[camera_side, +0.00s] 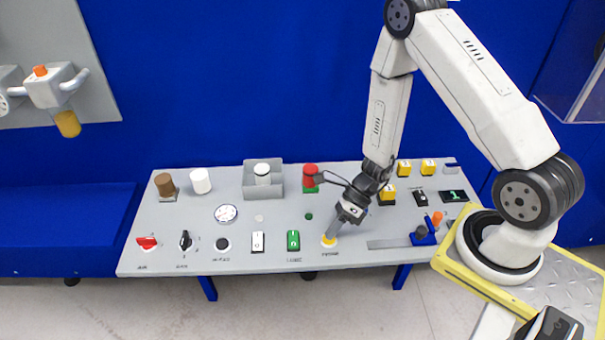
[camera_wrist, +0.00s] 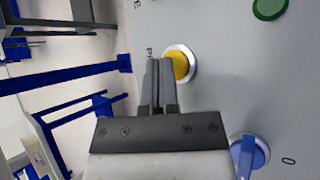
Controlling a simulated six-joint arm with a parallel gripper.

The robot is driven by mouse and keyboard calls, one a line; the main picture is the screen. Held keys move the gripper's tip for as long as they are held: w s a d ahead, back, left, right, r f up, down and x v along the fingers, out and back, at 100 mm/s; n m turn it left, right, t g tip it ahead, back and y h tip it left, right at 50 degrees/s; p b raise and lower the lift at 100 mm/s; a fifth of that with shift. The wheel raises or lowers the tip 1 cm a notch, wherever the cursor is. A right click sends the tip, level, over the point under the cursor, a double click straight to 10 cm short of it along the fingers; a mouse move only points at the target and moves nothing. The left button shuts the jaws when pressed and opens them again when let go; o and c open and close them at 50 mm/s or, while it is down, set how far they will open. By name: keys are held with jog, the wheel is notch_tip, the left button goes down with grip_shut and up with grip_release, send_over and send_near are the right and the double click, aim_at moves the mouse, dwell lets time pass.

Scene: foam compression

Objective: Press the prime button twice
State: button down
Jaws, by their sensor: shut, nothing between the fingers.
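The prime button is a round yellow button in a pale ring, near the front edge of the grey panel. It shows in the side view (camera_side: 328,242) and in the wrist view (camera_wrist: 180,64). My gripper (camera_side: 331,235) is shut and empty, pointing down at the button. In the wrist view the closed fingertips (camera_wrist: 160,62) overlap the left part of the yellow cap. I cannot tell whether they touch it or hover just above. The label beside the button is partly hidden by the fingers.
A blue lever block (camera_side: 423,236) is to the right. The panel (camera_side: 200,262) ends just in front.

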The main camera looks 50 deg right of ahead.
jog(key=shift+r, duration=0.5)
jog(key=shift+r, duration=2.5)
jog(key=shift+s+a+r+n, duration=0.1)
jog(key=shift+s+r+n, duration=0.3)
jog(key=shift+n, duration=0.5)
notch_tip(320, 180, up, 5)
jog(key=s+d+n+g+h, duration=0.1)
jog(key=s+n+g+h, duration=0.3)
jog(key=n, duration=0.9)
notch_tip(320, 180, up, 8)
jog(key=n+t+h, duration=0.5)
jog(key=n, duration=0.9)
send_over(334, 239)
jog(key=s+d, duration=0.1)
jog(key=d, duration=0.2)
jog(key=shift+s+f, duration=0.15)
jog(key=shift+f, duration=0.05)
